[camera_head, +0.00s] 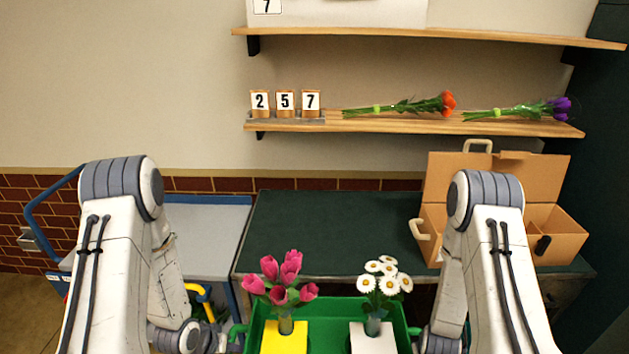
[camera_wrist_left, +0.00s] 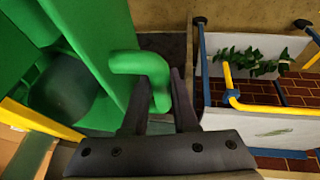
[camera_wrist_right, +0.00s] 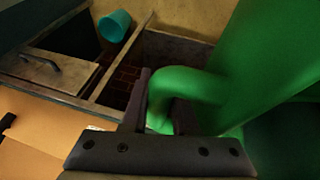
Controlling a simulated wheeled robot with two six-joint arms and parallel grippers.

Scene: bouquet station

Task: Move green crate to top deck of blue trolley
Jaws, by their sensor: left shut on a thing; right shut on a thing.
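The green crate (camera_head: 335,304) is at the bottom middle of the head view, held between my two arms in front of the dark green table. It holds a vase of pink tulips (camera_head: 284,272) by a yellow block and a vase of white daisies (camera_head: 384,281) by a white block. My left gripper (camera_wrist_left: 160,100) is shut on the crate's left handle. My right gripper (camera_wrist_right: 160,105) is shut on its right handle. The blue trolley (camera_head: 205,222) stands at the left, its grey top deck bare where visible and partly hidden by my left arm.
The dark green table (camera_head: 330,230) lies ahead; a tan open case (camera_head: 555,232) stands on its right end. Shelves above hold number cards (camera_head: 285,101) and flower bunches (camera_head: 420,105).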

